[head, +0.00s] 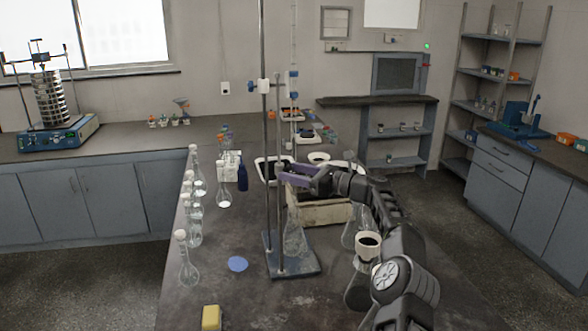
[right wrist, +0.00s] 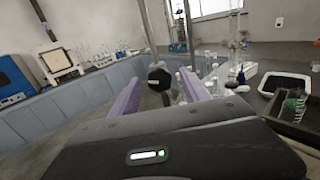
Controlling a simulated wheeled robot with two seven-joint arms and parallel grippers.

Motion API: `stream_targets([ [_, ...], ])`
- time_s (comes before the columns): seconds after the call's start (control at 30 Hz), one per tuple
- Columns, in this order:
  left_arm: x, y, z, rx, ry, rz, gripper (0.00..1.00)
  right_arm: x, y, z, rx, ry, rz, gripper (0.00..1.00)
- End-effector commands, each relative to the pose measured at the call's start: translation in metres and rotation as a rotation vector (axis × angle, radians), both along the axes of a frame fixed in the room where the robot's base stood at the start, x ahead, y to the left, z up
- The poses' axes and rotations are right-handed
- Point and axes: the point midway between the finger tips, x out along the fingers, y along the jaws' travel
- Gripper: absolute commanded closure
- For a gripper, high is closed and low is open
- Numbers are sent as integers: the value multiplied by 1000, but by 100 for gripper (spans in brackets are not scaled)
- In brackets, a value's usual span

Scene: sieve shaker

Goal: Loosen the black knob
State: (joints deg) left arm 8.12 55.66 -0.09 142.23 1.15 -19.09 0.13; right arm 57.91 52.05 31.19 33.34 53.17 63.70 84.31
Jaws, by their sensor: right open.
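The black knob (right wrist: 159,77) shows in the right wrist view, in front of an upright metal rod. My right gripper (right wrist: 160,88) is open, with one purple finger on each side of the knob in that view. I see no finger touching it, and cannot tell how deep it sits between them. In the head view the right gripper (head: 284,174) is level, its fingertips at the rods of the metal stand (head: 290,265); the knob is hidden or too small there. My left gripper is out of view.
Glass flasks (head: 187,262) line the bench's left side. A conical flask (head: 294,238) shows by the stand. A blue disc (head: 237,264) and yellow block (head: 211,317) lie in front. A sieve shaker (head: 52,100) stands on the far left counter.

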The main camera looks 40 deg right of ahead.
Motion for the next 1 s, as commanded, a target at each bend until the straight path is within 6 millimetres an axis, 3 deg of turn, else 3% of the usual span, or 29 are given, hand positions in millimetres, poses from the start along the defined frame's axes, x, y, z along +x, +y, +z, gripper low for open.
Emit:
stream_targets([
  [0.27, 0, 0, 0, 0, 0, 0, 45, 1, 0, -1, 0, 0, -1, 47],
  [0.9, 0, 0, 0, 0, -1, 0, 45, 1, 0, 0, 0, 0, 0, 100],
  [1.0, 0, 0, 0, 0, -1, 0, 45, 1, 0, 0, -1, 0, 0, 100],
])
